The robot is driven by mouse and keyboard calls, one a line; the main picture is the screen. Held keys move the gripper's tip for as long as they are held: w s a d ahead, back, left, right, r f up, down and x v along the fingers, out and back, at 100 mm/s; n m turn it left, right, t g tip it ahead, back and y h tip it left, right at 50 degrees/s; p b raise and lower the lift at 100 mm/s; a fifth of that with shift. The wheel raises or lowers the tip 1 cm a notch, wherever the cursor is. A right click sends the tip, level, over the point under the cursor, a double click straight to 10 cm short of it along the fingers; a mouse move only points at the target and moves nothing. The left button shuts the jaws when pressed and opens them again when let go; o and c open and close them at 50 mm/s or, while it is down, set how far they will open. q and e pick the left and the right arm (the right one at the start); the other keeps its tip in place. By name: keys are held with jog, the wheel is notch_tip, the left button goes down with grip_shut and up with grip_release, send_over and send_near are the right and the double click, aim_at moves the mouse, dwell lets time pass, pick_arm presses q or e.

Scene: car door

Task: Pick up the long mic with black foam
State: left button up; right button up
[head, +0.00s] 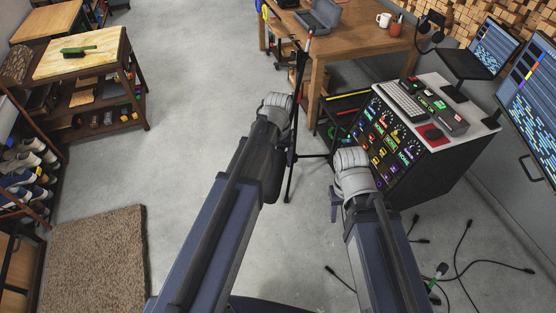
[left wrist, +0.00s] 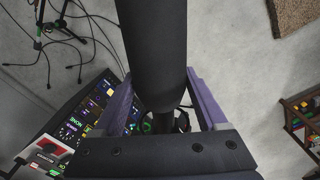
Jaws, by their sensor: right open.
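The long mic with black foam (left wrist: 152,40) is a thick dark cylinder in the left wrist view. It runs from the top edge down between the two purple fingers of my left gripper (left wrist: 160,80), and the fingers lie against its sides. In the head view a dark rounded shape (head: 272,180) under my left arm looks like the foam. The left fingers are hidden there. My right gripper (head: 352,168) is open beside the mixer cart in the head view, apart from the mic. Its jaws are hard to make out.
A thin black stand (head: 291,150) stands just behind my left arm. The mixer cart (head: 435,85) is at the right, with loose cables (head: 460,268) on the floor. A wooden table (head: 355,45) is at the back, a brown rug (head: 95,260) at the left.

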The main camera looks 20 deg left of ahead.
aim_at(278, 154)
pick_arm(q)
jog(key=c, duration=1)
notch_tip(278, 154, up, 10)
jog(key=p, duration=1)
jog(key=shift+r, duration=0.1)
jog(key=shift+r+p, duration=3.4)
jog(key=shift+p, duration=0.1)
